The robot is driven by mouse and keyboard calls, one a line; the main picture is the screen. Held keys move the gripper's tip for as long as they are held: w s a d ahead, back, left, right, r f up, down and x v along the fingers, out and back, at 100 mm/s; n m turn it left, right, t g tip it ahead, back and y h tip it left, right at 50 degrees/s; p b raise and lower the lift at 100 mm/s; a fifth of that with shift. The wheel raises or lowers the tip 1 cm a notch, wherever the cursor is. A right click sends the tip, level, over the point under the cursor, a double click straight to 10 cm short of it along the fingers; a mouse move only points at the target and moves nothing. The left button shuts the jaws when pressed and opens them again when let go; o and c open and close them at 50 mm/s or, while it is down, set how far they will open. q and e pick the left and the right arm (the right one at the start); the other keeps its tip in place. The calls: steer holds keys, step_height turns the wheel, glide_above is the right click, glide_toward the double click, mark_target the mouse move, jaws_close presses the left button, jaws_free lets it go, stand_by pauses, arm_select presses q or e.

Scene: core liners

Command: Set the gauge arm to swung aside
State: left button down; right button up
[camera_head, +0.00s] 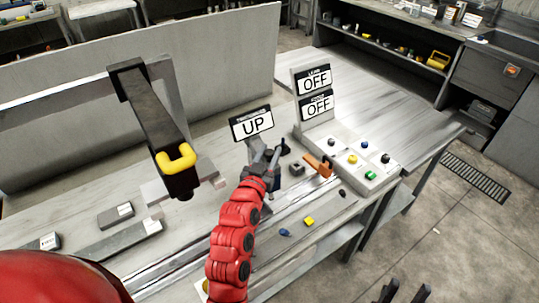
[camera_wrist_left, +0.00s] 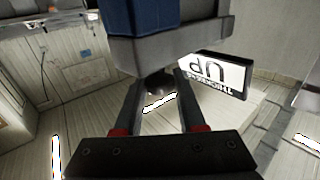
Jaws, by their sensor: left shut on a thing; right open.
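My left gripper (camera_head: 262,168) is at the end of the red arm, at the bench's middle, just below a sign reading UP (camera_head: 252,123). In the left wrist view its fingers (camera_wrist_left: 158,105) are closed around a dark round knob (camera_wrist_left: 158,84) below a grey and blue block (camera_wrist_left: 165,35). I take this to be the gauge arm's part, but my gripper hides most of it in the head view. The sign also shows upside down in the wrist view (camera_wrist_left: 213,75), with THICKNESS on it. My right gripper (camera_head: 405,291) shows only two dark spread fingertips at the bottom edge, empty.
A dark arm with a yellow handle (camera_head: 176,158) stands to the left. Two OFF signs (camera_head: 315,92) and a panel with coloured buttons (camera_head: 352,158) are at the right. An orange lever (camera_head: 319,166) is near my left gripper. Grey blocks (camera_head: 115,214) lie at left.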

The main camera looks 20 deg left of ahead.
arm_select(q)
steer(key=c, duration=0.5)
jaws_free()
steer(key=s, duration=0.1)
steer(key=s+b, duration=0.1)
steer(key=s, duration=0.1)
steer(key=s+b, duration=0.1)
steer(key=s, duration=0.1)
steer(key=shift+f, duration=0.25)
steer(key=s+p, duration=0.9)
steer(key=s, duration=0.3)
steer(key=shift+s+r, duration=0.2)
steer(key=shift+r, duration=0.05)
